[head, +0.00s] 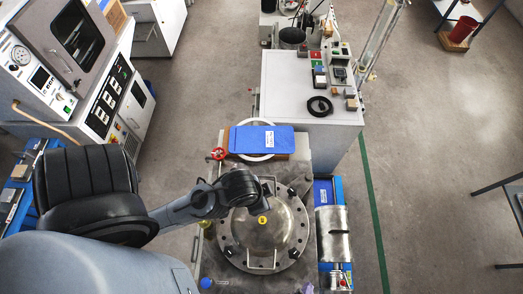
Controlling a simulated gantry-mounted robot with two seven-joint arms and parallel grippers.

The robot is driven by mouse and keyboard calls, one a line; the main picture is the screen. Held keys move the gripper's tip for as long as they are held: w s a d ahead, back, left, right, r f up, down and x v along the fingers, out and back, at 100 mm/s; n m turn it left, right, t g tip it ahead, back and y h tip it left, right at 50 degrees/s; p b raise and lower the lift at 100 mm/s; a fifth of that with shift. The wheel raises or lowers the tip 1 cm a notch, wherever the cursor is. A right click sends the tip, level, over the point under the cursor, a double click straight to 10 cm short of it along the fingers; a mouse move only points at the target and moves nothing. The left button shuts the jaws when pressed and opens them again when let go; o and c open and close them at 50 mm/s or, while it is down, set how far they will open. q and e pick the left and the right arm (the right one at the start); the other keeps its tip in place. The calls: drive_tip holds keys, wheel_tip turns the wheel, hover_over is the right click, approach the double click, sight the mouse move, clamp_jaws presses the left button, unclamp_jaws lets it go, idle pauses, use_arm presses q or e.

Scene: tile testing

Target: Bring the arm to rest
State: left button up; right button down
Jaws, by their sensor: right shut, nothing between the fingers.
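My one visible arm comes in from the lower left in the head view. Its dark wrist and my right gripper (266,189) hang over a round metal flange with a domed centre (270,245). The gripper is shut and empty; its fingers are small here, and I cannot tell how high they are above the flange. My left gripper is not in view.
A blue board (262,140) lies on a white ring (258,157) just behind the flange, near a red knob (218,153). A white cabinet (305,85) with a black coil (319,106) stands farther back. Open floor (430,150) lies to the right.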

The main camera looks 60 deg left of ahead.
drive_tip(key=w+d+r+h, duration=0.2)
drive_tip(key=w+d+r, duration=0.4)
drive_tip(key=d+r, duration=0.3)
drive_tip(key=s+d+r+g+h, duration=0.1)
drive_tip(key=s+d+r+g, duration=0.2)
drive_tip(key=s+d+r, duration=0.2)
drive_tip(key=shift+d+r+n+h+p, duration=0.3)
drive_tip(key=shift+d+r+n+p, duration=0.15)
drive_tip(key=shift+r, duration=0.75)
drive_tip(key=shift+s, duration=0.1)
